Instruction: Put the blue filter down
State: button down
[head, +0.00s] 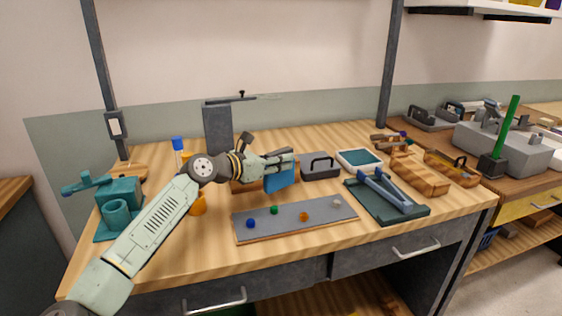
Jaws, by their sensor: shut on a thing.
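The blue filter (281,180) is a flat blue panel held upright at the end of my arm. My gripper (284,160) is shut on it from above, near the middle of the workbench. The filter hangs behind the grey board, and I cannot tell whether its lower edge touches anything. Part of a brown wooden piece (240,187) shows behind and left of the filter, mostly hidden by my arm.
A grey board (290,224) with several coloured knobs lies in front. A dark green tray (405,214) with a blue-grey handle sits right. A grey handled block (320,167) stands behind. A teal device (118,205) is at left.

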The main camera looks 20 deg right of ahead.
jog(key=f, duration=0.1)
jog(key=w+f+p, duration=0.1)
jog(key=f+p, duration=0.1)
jog(key=shift+w+d+f, duration=0.2)
jog(key=shift+w+d, duration=0.1)
jog(key=shift+w, duration=0.1)
jog(key=shift+f+b, duration=0.35)
jog(key=shift+f, duration=0.1)
jog(key=c, duration=1.7)
grip_release()
jog(key=shift+r, duration=0.15)
jog(key=shift+r+p, duration=0.25)
jog(key=shift+p, duration=0.15)
jog(key=shift+b+v, duration=2.15)
jog(key=shift+v, duration=3.85)
